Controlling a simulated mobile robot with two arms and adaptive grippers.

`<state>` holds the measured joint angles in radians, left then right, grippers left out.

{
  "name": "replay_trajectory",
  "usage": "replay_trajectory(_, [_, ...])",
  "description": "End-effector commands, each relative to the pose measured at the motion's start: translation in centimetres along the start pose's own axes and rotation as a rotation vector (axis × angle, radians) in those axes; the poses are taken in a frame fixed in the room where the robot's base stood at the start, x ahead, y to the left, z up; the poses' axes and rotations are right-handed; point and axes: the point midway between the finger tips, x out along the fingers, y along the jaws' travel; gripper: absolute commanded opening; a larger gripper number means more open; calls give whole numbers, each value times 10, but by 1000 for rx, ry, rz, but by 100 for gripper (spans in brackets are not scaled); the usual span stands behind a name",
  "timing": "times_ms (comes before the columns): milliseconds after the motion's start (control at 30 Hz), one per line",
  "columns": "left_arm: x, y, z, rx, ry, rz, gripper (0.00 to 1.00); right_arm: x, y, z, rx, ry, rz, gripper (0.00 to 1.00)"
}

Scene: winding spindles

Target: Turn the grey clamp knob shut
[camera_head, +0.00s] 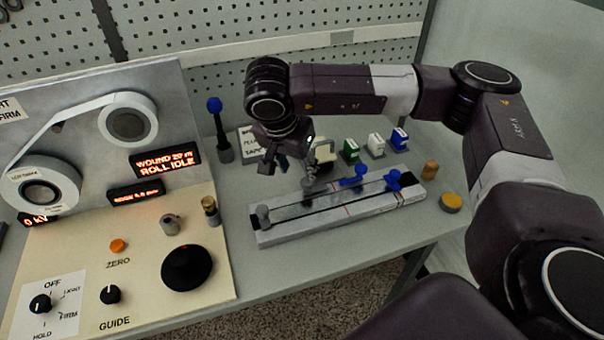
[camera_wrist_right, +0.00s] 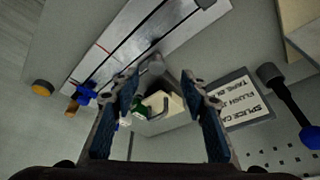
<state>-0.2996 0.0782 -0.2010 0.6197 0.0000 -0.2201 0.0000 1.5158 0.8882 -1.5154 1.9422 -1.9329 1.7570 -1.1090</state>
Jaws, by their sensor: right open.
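A long grey splice block (camera_head: 330,207) lies on the bench, with a dark groove along it. One grey knob (camera_head: 263,213) stands at its left end. Another grey knob (camera_head: 308,186) stands near its middle, partly hidden below my right gripper (camera_head: 285,163). Two blue knobs (camera_head: 355,178) sit further right on the block. In the right wrist view the fingers of my right gripper (camera_wrist_right: 164,88) are spread apart with nothing held. A grey knob (camera_wrist_right: 152,66) shows just beyond the gap between the fingertips. My left gripper is not in view.
Small green, white and blue boxes (camera_head: 375,146) stand behind the block. A cream dispenser (camera_head: 325,152) is close behind the gripper. A blue-topped post (camera_head: 218,125) stands behind left. A control panel (camera_head: 110,235) fills the left. A yellow disc (camera_head: 451,202) lies at right.

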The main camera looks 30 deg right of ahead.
Motion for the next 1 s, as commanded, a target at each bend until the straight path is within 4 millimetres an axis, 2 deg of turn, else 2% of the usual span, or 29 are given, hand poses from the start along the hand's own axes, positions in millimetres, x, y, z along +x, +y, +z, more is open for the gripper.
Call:
replay_trajectory(67, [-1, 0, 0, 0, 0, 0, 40, 1, 4, -9, 2, 25, 15, 41])
replay_trajectory(167, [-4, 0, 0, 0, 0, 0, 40, 10, 5, -11, 4, 27, 19, 41])
replay_trajectory(400, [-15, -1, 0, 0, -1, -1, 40, 48, 6, -11, 4, 25, 19, 41])
replay_trajectory(600, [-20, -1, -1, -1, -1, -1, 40, 71, 5, -11, 3, 25, 15, 41])
replay_trajectory(933, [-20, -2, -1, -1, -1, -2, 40, 77, 5, -10, 3, 24, 14, 41])
replay_trajectory(1000, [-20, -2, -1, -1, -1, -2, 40, 77, 5, -10, 3, 24, 14, 34])
